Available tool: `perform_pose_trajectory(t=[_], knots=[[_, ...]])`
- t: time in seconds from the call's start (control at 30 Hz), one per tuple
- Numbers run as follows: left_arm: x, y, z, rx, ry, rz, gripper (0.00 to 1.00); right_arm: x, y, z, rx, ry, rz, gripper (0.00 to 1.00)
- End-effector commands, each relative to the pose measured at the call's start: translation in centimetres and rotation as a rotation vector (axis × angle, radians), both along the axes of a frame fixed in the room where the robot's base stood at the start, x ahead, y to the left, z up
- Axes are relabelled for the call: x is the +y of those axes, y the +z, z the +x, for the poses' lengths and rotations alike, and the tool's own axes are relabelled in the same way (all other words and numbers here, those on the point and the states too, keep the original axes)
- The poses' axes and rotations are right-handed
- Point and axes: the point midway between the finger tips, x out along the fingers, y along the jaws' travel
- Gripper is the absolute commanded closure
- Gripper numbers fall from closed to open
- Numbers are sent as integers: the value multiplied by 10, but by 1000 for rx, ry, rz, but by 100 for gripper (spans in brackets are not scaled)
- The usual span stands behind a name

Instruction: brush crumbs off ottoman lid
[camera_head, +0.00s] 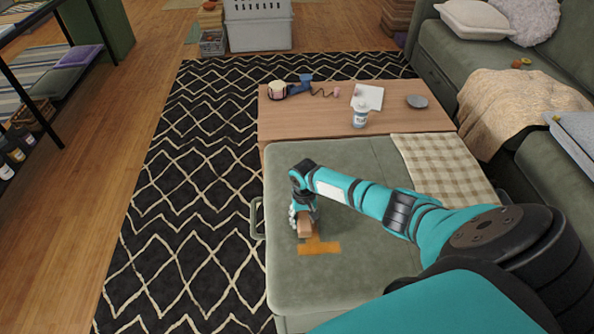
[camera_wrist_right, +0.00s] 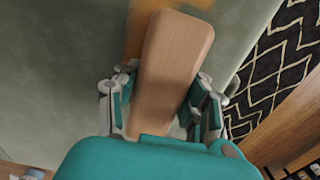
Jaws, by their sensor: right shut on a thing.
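The grey-green ottoman lid (camera_head: 350,275) fills the middle of the head view. A flat orange-brown patch (camera_head: 320,248), which may be the crumbs, lies on it; single crumbs cannot be made out. My right gripper (camera_head: 303,220) is shut on a brush with a wooden back (camera_head: 305,230), low over the lid at the patch's left edge. In the right wrist view the brush's wooden back (camera_wrist_right: 172,75) sits between the fingers, with part of the patch (camera_wrist_right: 138,35) beyond it. The bristles are hidden, so contact with the lid cannot be told. My left gripper is not in view.
A checked cloth (camera_head: 440,165) covers the lid's far right corner. Patterned rug (camera_head: 190,190) lies left; the green sofa (camera_head: 450,65) stands right.

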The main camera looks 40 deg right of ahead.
Motion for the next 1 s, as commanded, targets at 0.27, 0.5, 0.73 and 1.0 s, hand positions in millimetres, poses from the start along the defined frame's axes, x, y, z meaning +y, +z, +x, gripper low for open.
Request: perform_pose_trajectory(t=[0.27,0.5,0.73,1.0], knots=[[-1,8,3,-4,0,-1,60,-15,-2,-12,8,-2,-4,85],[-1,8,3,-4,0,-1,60,-16,-2,-12,8,-3,-5,85],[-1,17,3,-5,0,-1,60,-32,0,-22,11,-4,-6,85],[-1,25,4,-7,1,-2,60,-54,0,-35,9,-3,-5,85]])
